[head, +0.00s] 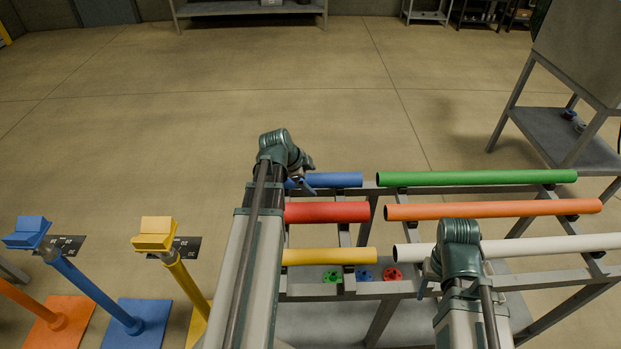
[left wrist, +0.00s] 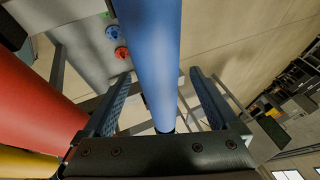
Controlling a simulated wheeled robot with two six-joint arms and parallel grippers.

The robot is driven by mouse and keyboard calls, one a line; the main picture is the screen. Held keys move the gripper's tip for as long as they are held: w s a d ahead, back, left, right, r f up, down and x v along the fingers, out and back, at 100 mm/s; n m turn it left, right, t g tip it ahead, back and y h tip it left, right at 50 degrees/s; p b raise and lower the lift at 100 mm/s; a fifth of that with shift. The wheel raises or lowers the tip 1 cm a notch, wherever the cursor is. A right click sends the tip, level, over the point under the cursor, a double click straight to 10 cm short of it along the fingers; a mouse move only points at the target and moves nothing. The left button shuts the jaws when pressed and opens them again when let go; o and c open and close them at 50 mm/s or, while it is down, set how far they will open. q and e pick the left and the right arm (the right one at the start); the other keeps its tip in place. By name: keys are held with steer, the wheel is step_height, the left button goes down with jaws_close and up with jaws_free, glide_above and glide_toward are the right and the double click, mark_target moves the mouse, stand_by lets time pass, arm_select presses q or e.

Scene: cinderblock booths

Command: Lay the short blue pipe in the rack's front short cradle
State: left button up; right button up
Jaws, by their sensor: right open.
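The short blue pipe (head: 335,180) lies along the far row of the rack (head: 470,187), its left end hidden by my left arm. My left gripper (head: 301,184) is at that left part of the pipe. In the left wrist view the blue pipe (left wrist: 152,60) runs between the two spread fingers, with gaps beside it, so the gripper is open. A short red pipe (head: 328,212) lies in the middle row and a short yellow pipe (head: 330,256) in the row nearest me. My right gripper (head: 426,280) is open by the white pipe, mostly hidden by its own arm.
Long green (head: 480,178), orange (head: 500,209) and white (head: 560,247) pipes lie on the rack's right side. Small green, blue and red fittings (head: 392,274) sit below. Blue (head: 27,233) and yellow (head: 155,233) stands are at the left.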

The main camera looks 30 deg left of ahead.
arm_select(q)
steer(key=p+v, duration=1.2)
steer(key=v, duration=0.2)
steer(key=shift+f, duration=0.1)
stand_by(0.7)
steer(key=d+n+g, duration=0.1)
steer(key=d, duration=0.4)
steer(key=d+f+n+g, duration=0.1)
steer(key=d, duration=0.5)
steer(key=d+f+n+g, duration=0.1)
steer(key=d, duration=0.4)
steer(key=shift+s+d, duration=0.3)
steer(key=shift+s, duration=0.1)
steer(key=s+d+n+g+y, duration=0.1)
steer(key=s+d+n, duration=0.2)
steer(key=d, duration=0.5)
steer(key=s+d+n+g+y, duration=0.2)
steer(key=s+d, duration=0.3)
steer(key=d, duration=0.3)
steer(key=shift+s+d+f+n, duration=0.25)
steer(key=shift+s+f+n, duration=0.05)
steer(key=shift+f+n, duration=0.1)
